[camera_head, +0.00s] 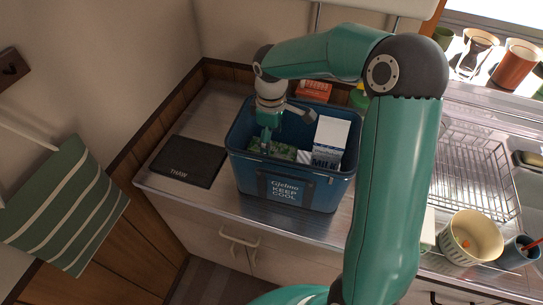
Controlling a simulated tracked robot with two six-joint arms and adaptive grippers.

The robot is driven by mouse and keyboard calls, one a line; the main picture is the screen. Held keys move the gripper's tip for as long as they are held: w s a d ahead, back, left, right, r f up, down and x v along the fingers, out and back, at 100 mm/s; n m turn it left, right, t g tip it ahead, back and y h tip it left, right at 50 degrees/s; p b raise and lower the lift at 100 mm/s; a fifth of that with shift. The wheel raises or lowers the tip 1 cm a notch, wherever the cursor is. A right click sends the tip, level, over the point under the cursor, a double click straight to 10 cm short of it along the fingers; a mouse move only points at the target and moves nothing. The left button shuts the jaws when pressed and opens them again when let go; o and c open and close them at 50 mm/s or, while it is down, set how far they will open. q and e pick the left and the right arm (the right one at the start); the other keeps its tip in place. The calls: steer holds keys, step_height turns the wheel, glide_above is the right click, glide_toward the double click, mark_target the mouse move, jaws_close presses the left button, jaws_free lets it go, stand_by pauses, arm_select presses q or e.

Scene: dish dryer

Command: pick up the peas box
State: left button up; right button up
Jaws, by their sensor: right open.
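A blue cooler bag (262,188) marked "KEEP COOL" stands open on the counter. Inside it lies a green-patterned pack (286,153), which looks like the peas box, though its label is too small to read. My right gripper (285,131) reaches down into the cooler from above. Its fingers are spread and hold nothing. One finger hangs close to the left end of the green pack; I cannot tell whether it touches. The gripper hides part of the pack and the cooler's inside. My left gripper is not in view.
A white milk carton (331,137) stands in the cooler right of the green pack. A black "THAW" mat (187,162) lies left of it, bare. An orange box (314,91) is behind. A wire dish rack (470,170) and cream bowl (470,238) are at right.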

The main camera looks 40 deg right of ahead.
step_height(320, 180, down, 7)
steer(key=shift+f, duration=0.15)
steer(key=c, duration=1.5)
